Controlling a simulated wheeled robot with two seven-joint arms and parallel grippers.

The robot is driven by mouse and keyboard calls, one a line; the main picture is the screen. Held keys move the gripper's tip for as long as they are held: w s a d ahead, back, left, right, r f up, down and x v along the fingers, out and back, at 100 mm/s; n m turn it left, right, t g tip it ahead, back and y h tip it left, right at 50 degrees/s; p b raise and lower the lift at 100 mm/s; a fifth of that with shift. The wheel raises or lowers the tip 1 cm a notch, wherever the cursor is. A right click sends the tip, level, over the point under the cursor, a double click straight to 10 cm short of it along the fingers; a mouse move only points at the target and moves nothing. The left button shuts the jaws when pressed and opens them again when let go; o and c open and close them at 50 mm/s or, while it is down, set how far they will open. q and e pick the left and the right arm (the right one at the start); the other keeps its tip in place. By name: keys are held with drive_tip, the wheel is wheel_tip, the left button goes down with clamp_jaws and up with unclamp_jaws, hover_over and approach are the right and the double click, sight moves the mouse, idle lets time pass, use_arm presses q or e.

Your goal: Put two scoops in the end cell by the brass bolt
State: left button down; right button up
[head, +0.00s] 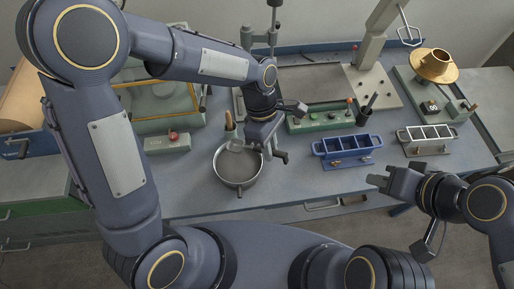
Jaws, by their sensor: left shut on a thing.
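My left gripper (268,150) is above the right side of a round grey pan (219,169). It is shut on a scoop with an upright tan handle (229,121); the scoop's pale lower part (235,144) is over the pan, partly hidden by the gripper. Grey material (238,168) lies in the pan. A blue mould with several cells (346,146) and a silver-grey mould with several cells (426,133) stand to the right. Small metal fittings sit at their front sides; I cannot tell which is the brass bolt. My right gripper (377,181) is empty, off the bench's front edge.
A green control box (318,120) stands behind the blue mould. A brass funnel-like vessel (435,68) is at the back right. A grey-green box with a red knob (168,142) is left of the pan. Bare bench lies between pan and blue mould.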

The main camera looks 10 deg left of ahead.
sight(255, 149)
use_arm(q)
drive_tip(key=shift+a, duration=0.2)
drive_tip(key=shift+w+a+f+h+b, duration=0.1)
drive_tip(key=shift+f+h+b, duration=0.15)
drive_tip(key=shift+b, duration=0.2)
drive_tip(key=a+f+h+b, duration=0.1)
drive_tip(key=b, duration=0.1)
drive_tip(key=a+f+g+h+b, duration=0.1)
drive_tip(key=h+b, duration=0.1)
drive_tip(key=b, duration=0.1)
drive_tip(key=w+a+h+b, duration=0.1)
drive_tip(key=b, duration=0.2)
drive_tip(key=shift+a+f+g+h, duration=0.1)
drive_tip(key=shift+f+g+h, duration=0.25)
drive_tip(key=shift+f+g, duration=0.05)
wheel_tip(255, 149, down, 5)
drive_tip(key=shift+a+r+b, duration=0.15)
drive_tip(key=shift+r+b, duration=0.05)
drive_tip(key=shift+b, duration=1.05)
drive_tip(key=shift+w, duration=0.1)
